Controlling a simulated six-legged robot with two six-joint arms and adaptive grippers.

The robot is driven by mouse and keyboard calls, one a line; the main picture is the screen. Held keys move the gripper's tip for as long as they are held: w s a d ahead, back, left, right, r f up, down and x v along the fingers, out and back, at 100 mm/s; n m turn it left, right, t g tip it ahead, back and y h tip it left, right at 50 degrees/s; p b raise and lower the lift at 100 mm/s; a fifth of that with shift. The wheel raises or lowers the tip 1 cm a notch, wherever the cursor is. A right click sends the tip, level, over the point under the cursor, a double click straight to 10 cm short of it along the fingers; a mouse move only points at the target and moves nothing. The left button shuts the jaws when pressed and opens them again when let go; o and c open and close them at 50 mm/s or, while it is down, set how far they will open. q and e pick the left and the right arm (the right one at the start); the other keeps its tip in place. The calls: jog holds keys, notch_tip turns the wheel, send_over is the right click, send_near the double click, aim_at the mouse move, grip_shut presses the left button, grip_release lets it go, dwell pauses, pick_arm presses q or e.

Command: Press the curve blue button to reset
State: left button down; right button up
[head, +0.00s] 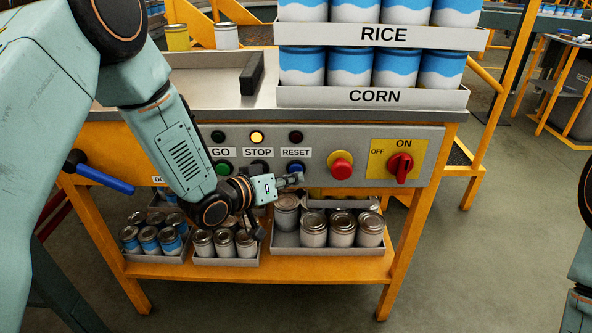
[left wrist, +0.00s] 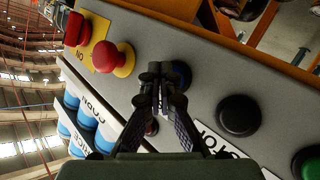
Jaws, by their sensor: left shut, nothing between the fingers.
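The blue button (head: 295,167) sits under the RESET label (head: 295,153) on the grey control panel (head: 325,147). My left gripper (head: 297,179) is shut and empty, with its fingertips just below and in front of the blue button. In the left wrist view the shut fingers (left wrist: 163,72) point at the panel and partly cover the blue button (left wrist: 182,74). I cannot tell whether the tips touch it. Part of my right arm shows at the right edge; its gripper is out of view.
The black STOP button (head: 262,165) and green GO button (head: 223,168) are left of the blue one. A red mushroom button (head: 341,166) and red rotary switch (head: 400,165) are to the right. The yellow lamp (head: 257,137) looks lit. Cans (head: 342,229) stand on the lower shelf.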

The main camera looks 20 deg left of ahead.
pick_arm(q)
jog(key=shift+s+d, duration=0.1)
jog(key=shift+s, duration=0.25)
jog(key=s, duration=0.2)
jog(key=s+d+p, duration=0.1)
jog(key=s, duration=0.1)
jog(key=shift+s+d, duration=0.2)
jog(key=shift+s, duration=0.2)
dwell(0.6)
jog(key=s, duration=0.2)
jog(key=s+d+b, duration=0.1)
jog(key=shift+s, duration=0.35)
dwell(0.4)
